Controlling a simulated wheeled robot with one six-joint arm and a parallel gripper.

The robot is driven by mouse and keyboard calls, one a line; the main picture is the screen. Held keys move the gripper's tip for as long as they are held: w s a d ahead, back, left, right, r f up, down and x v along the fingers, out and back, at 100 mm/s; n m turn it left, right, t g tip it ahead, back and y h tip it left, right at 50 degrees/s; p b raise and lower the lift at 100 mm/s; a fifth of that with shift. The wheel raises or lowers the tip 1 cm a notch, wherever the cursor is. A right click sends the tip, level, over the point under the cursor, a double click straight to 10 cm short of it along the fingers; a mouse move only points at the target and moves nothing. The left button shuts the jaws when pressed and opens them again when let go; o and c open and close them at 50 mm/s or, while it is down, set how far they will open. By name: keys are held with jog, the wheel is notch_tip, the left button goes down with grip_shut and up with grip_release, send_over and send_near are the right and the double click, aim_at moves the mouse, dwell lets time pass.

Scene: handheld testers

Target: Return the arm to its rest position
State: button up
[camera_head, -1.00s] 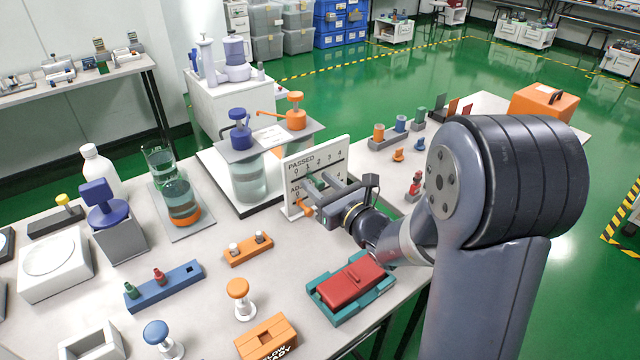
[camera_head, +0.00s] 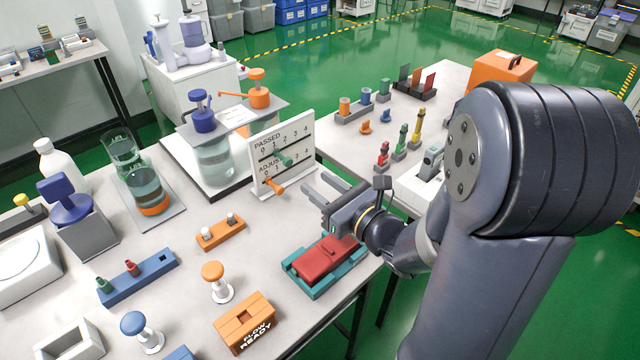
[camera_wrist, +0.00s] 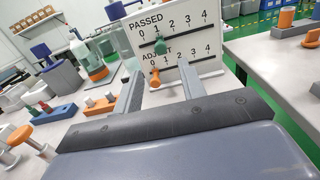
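My gripper (camera_head: 316,186) is open and empty, above the table to the right of the score board. Its two parallel fingers (camera_wrist: 158,85) show spread apart in the wrist view, with nothing between them. The white board (camera_head: 296,138) marked PASSED and ADJUST stands upright and also fills the top of the wrist view (camera_wrist: 200,42). It carries a green peg (camera_head: 285,160) on the upper scale and an orange peg (camera_head: 273,186) near the low end of the lower scale. The gripper is apart from both pegs.
A red block in a teal tray (camera_head: 296,278) lies just below my gripper. Orange holder (camera_head: 221,234), orange-topped plunger (camera_head: 214,272) and blue rack (camera_head: 140,277) stand to the left. A second table at right holds coloured testers (camera_head: 402,140) and an orange case (camera_head: 499,70).

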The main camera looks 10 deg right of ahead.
aim_at(287, 164)
jog(key=x, duration=1)
jog(key=shift+w+a, duration=0.35)
jog(key=shift+w, duration=0.05)
jog(key=shift+a, duration=0.15)
jog(key=shift+s, duration=0.2)
